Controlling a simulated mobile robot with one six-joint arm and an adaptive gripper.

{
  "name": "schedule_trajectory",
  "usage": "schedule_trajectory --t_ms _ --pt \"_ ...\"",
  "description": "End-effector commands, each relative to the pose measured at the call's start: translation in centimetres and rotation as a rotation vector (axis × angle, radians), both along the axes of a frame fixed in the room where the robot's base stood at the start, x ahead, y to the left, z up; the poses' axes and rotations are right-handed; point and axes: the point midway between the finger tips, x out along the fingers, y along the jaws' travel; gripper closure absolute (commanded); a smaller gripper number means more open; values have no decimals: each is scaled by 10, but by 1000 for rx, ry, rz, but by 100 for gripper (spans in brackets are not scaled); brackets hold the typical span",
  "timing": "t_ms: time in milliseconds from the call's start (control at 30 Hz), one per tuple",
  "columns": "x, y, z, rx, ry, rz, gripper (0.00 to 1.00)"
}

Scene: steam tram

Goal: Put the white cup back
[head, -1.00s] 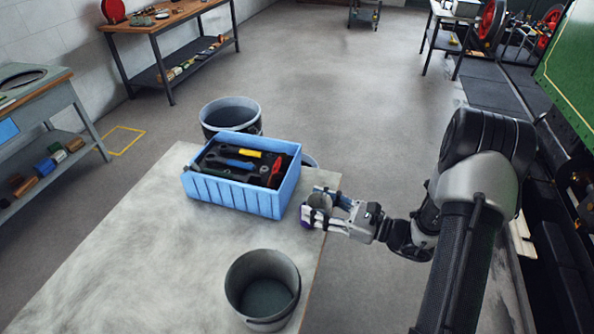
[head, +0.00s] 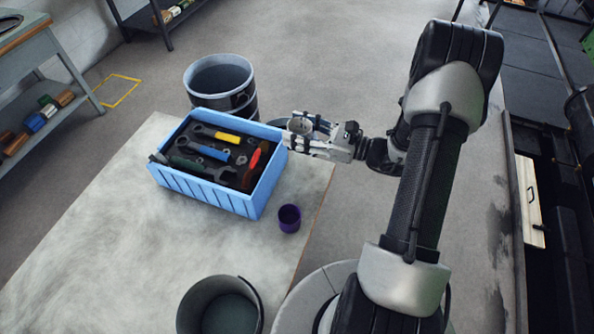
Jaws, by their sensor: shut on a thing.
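My gripper (head: 303,136) is shut on a pale grey-white cup (head: 299,124). The cup shows its round open rim between the fingers, and the fingers hide part of its sides. My gripper holds it beside the right end of the blue crate, near the far right edge of the table; its exact height is hard to tell. A small purple cup (head: 289,218) stands upright on the table near its right edge, apart from my gripper.
The blue crate (head: 215,196) full of tools stands on the pale table (head: 90,240). A grey bucket (head: 215,303) is at the front. A dark drum (head: 237,98) stands behind the crate. A shelved bench is at left. Open floor lies behind.

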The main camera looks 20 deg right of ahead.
Motion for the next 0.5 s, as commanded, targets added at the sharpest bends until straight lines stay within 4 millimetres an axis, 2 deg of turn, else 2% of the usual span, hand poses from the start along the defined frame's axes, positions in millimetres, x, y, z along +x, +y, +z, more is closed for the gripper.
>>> schedule_trajectory --t_ms 33,300,500 --pt "-1 0 -17 4 4 0 81" --pt "-1 1 -92 4 4 0 81" --pt "-1 1 -132 1 1 0 81"
